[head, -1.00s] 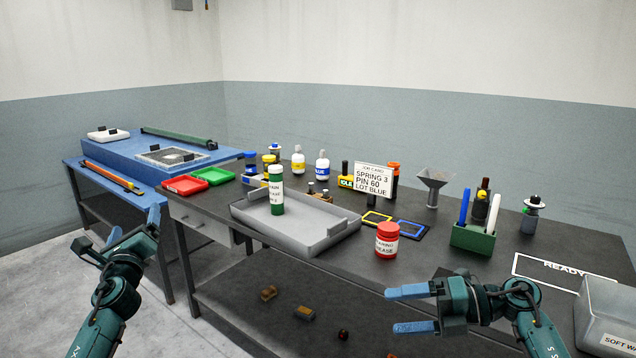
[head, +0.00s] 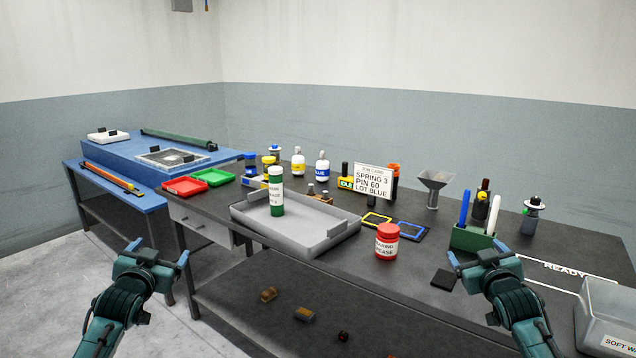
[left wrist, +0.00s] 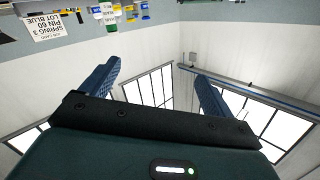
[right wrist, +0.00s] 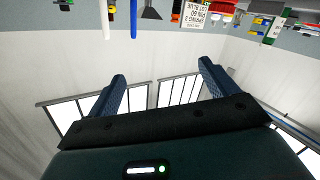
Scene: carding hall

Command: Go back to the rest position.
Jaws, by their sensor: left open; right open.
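My left gripper (head: 158,251) is in the lower left of the head view, in front of the bench's left end, with its fingers apart and nothing between them. My right gripper (head: 476,251) is at the lower right, fingers apart and empty, its fingertips overlapping the green holder and the bench top in the picture. The left wrist view shows two blue fingers (left wrist: 155,88) spread with only wall and windows beyond. The right wrist view shows the same for the right fingers (right wrist: 162,85).
The dark bench (head: 300,280) carries a grey tray (head: 325,240), a green-and-white bottle (head: 276,192), a red jar (head: 387,240), a green holder (head: 470,238) and a grey bin (head: 606,312). A blue table (head: 120,190) stands at the left. The floor at lower left is clear.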

